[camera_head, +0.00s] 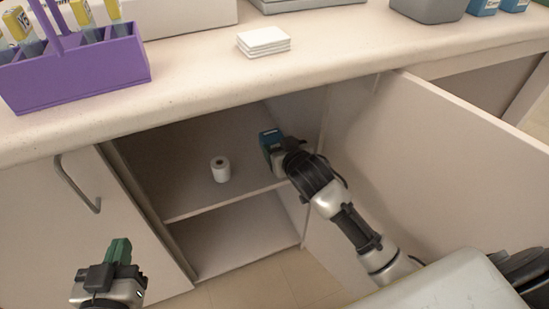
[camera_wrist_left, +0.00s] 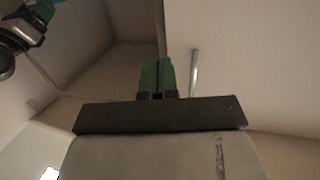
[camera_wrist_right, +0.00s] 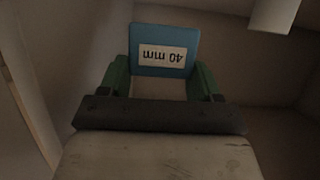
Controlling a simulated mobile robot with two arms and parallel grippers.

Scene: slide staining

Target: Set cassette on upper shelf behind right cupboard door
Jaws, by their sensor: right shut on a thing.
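The blue cassette (camera_head: 268,139) is inside the open cupboard, over the right part of the upper shelf (camera_head: 200,201). My right gripper (camera_head: 282,150) is shut on it. In the right wrist view the cassette (camera_wrist_right: 164,50) sits between the two green fingers, its "40 mm" label upside down. I cannot tell whether it touches the shelf. The right cupboard door (camera_head: 430,150) stands wide open. My left gripper (camera_head: 119,252) is in front of the closed left door, empty; in the left wrist view its green fingers (camera_wrist_left: 157,75) are together.
A white roll (camera_head: 220,169) stands on the upper shelf left of the cassette. The closed left door (camera_head: 85,220) has a metal handle (camera_head: 78,187). Above, the counter holds a purple rack (camera_head: 80,75) and white stacked pieces (camera_head: 263,41). The lower compartment (camera_head: 235,240) looks empty.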

